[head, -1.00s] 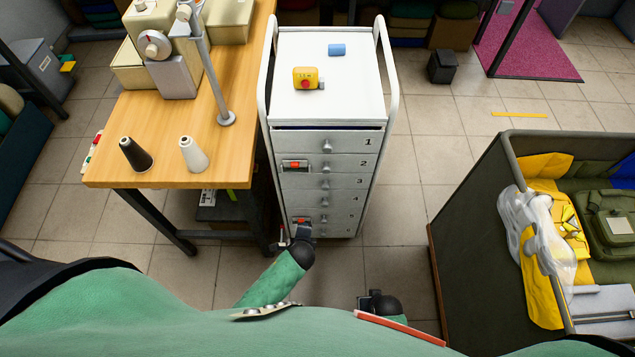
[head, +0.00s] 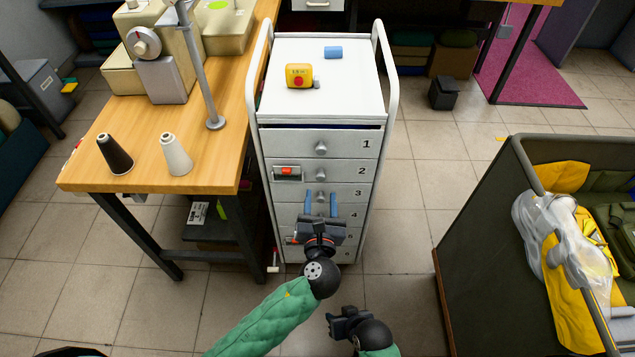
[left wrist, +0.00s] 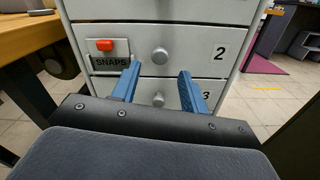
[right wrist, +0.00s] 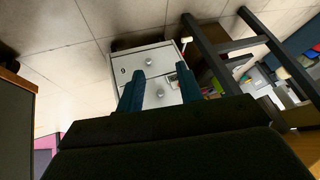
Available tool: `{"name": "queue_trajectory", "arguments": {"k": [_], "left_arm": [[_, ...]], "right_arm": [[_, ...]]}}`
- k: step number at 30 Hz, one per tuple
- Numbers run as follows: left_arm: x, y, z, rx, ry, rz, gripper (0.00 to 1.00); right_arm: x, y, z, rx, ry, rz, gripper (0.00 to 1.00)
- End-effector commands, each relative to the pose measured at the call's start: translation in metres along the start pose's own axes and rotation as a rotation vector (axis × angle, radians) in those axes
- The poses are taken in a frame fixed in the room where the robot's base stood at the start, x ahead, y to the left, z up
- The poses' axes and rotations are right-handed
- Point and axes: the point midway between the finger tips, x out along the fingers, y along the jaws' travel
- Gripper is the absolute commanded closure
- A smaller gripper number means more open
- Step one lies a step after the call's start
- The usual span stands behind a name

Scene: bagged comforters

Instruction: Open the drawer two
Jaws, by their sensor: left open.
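Drawer two (head: 345,167) is in the white drawer cabinet (head: 378,150), below drawer one, and is closed. It has a round knob (head: 321,171), a red piece in a label holder (head: 287,171) and the number 2. In the left wrist view the drawer two front (left wrist: 188,42) and its knob (left wrist: 159,55) lie just beyond my fingers, and the label reads SNAPS. My left gripper (head: 321,203) is open and empty in front of drawers three and four, below the drawer two knob. My right gripper (head: 333,322) is low in front of the cabinet; its fingers (right wrist: 160,92) are apart and empty.
A wooden table (head: 225,150) with a sewing machine and two thread cones stands left of the cabinet. A dark bin (head: 470,240) with yellow and green bags stands at right. A yellow button box (head: 299,75) and blue cylinder (head: 333,52) lie on the cabinet top. Floor between is clear.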

Motion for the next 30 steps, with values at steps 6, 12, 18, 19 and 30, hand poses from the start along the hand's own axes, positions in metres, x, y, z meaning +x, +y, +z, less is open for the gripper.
{"name": "queue_trajectory", "arguments": {"k": [6, 12, 18, 19, 30], "left_arm": [[0.031, 0.001, 0.001, -0.002, 0.001, 0.002, 0.56], [0.057, 0.000, 0.000, -0.003, 0.002, 0.000, 0.56], [0.070, 0.000, -0.001, -0.004, 0.004, 0.000, 0.56], [0.071, 0.000, -0.001, -0.004, 0.004, 0.000, 0.56], [0.071, 0.000, -0.001, -0.005, 0.004, 0.000, 0.77]], "right_arm": [[-0.009, -0.002, -0.006, -0.001, -0.006, -0.001, 0.64], [-0.014, -0.003, -0.009, -0.001, -0.014, -0.002, 0.64], [-0.017, -0.004, -0.011, -0.001, -0.018, -0.003, 0.64], [-0.017, -0.004, -0.011, -0.001, -0.018, -0.003, 0.64], [-0.018, -0.004, -0.010, -0.001, -0.020, -0.003, 0.64]]}}
